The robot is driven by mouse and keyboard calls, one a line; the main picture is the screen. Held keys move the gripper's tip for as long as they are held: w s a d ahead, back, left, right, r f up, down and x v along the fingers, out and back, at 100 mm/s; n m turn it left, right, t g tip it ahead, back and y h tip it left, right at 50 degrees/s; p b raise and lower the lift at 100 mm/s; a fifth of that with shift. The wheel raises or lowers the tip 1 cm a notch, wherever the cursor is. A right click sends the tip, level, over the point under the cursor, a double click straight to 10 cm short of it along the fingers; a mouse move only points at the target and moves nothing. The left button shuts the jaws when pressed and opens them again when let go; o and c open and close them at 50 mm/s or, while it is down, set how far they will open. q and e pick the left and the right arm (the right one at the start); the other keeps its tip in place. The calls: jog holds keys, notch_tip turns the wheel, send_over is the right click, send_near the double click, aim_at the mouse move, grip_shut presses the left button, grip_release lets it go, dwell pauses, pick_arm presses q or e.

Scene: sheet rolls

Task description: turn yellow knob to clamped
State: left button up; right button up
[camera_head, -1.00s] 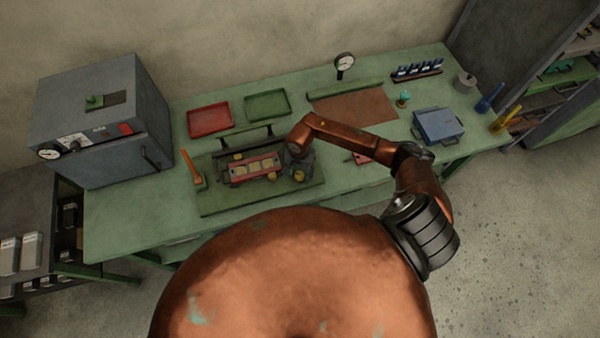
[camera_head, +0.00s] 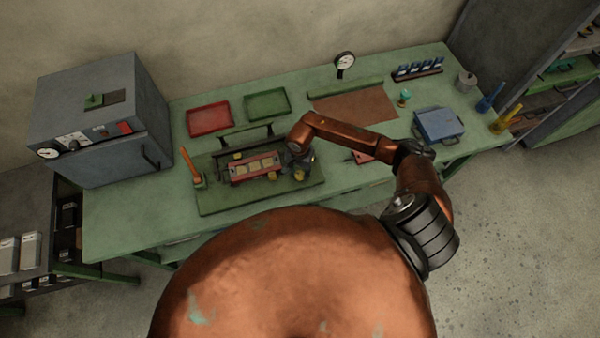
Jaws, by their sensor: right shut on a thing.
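A reddish fixture (camera_head: 240,176) with pale square pieces lies on a dark green base plate (camera_head: 225,201) on the bench. A yellow knob (camera_head: 299,176) sits at its right end, partly hidden by my right gripper. My right gripper (camera_head: 299,168) reaches down over this end and is shut on the yellow knob; the fingertips are small and dark here. Another small yellow part (camera_head: 238,156) shows at the back of the fixture. An orange handle (camera_head: 195,164) stands at the left of the plate. My left gripper is not in view.
A red tray (camera_head: 209,120) and a green tray (camera_head: 267,105) lie behind the fixture. A grey oven-like box (camera_head: 100,125) stands at the left. A brown mat (camera_head: 355,106), a dial gauge (camera_head: 344,62) and a blue box (camera_head: 438,125) are to the right.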

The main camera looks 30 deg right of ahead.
jog(key=m+b, duration=0.2)
jog(key=b, duration=0.1)
jog(key=shift+d+f, duration=0.1)
jog(key=shift+f, duration=0.1)
jog(key=m+b, duration=0.2)
jog(key=m, duration=0.3)
jog(key=shift+r+b, duration=0.1)
jog(key=shift+b, duration=0.2)
jog(key=m+b, duration=0.2)
jog(key=m, duration=0.3)
jog(key=shift+m, duration=0.3)
jog(key=m+b, duration=0.1)
jog(key=m, duration=0.3)
jog(key=shift+r+m, duration=0.1)
jog(key=shift+m, duration=0.2)
jog(key=o, duration=1.1)
jog(key=shift+o, duration=0.2)
jog(key=shift+r, duration=0.1)
